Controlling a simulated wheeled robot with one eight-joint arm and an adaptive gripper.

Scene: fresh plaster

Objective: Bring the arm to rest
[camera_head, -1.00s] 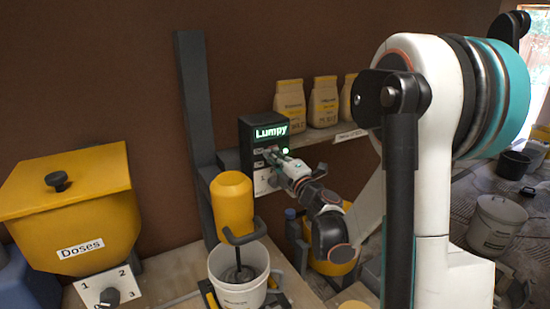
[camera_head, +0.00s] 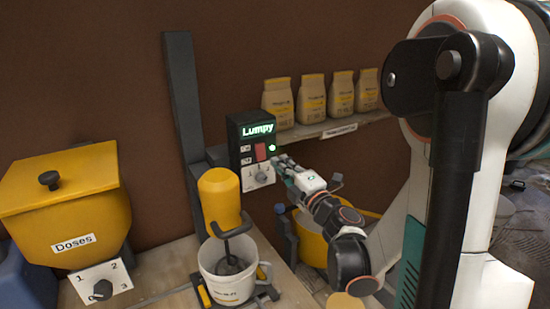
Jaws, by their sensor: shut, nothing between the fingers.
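My gripper (camera_head: 282,164) is shut and empty, just to the right of a black control box (camera_head: 237,150). The box carries a green display reading "Lumpy", a red button (camera_head: 260,151) and a white dial plate (camera_head: 258,175). From this angle I cannot tell whether the fingertips touch the box. My arm (camera_head: 345,230) reaches in from the right, bent low over the bench. Its upper links fill the right of the view and hide what is behind them.
A yellow mixer (camera_head: 220,195) stands over a white bucket (camera_head: 228,284) holding grey material. A yellow "Doses" hopper (camera_head: 75,200) with a numbered dial (camera_head: 102,290) is at left. Several paper bags (camera_head: 311,98) line a shelf (camera_head: 310,133) behind my gripper. A yellow bucket (camera_head: 313,246) is below my arm.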

